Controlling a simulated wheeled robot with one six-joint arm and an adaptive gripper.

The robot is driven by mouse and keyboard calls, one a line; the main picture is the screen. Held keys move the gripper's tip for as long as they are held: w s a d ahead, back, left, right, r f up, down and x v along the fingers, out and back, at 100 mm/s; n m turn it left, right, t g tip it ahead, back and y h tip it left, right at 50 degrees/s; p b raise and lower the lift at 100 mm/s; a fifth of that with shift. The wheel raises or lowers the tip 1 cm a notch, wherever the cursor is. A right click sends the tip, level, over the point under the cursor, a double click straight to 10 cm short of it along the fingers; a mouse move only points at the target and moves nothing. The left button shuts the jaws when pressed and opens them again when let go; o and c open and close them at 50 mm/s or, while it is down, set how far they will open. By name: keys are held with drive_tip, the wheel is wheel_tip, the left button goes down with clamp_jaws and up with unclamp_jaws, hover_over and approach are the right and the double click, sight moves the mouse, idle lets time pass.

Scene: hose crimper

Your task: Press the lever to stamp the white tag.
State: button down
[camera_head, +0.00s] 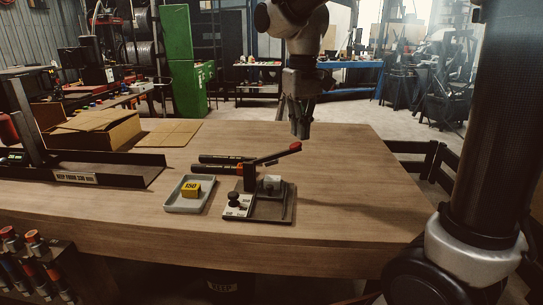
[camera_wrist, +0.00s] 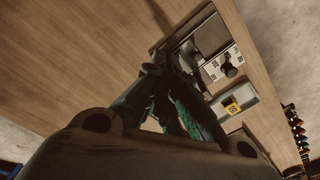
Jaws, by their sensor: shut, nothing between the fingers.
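The stamping press (camera_head: 288,217) stands on the wooden table with a dark base. Its dark lever (camera_head: 270,158) slants up to the right and ends in a red grip (camera_head: 295,147). A white plate (camera_head: 244,199) with dark marks and a black knob (camera_head: 233,197) is at the press's left; they also show in the wrist view. A small grey block (camera_head: 272,182) sits under the lever. I cannot single out the white tag. My gripper (camera_head: 300,132) is shut and empty, pointing down just above the red grip; it appears apart from it. In the wrist view my fingers hide the lever.
A light tray (camera_head: 172,206) with a yellow block (camera_head: 191,189) stands left of the press. Dark cylindrical handles (camera_head: 215,159) lie behind it. A cardboard box (camera_head: 110,132) and a black rail (camera_head: 140,180) are farther left. The table's right side is clear.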

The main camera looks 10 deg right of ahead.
sight(299, 143)
drive_tip(key=shift+f, duration=0.15)
drive_tip(key=shift+f, duration=3.1)
drive_tip(key=shift+r, duration=0.15)
wheel_tip(299, 143, up, 13)
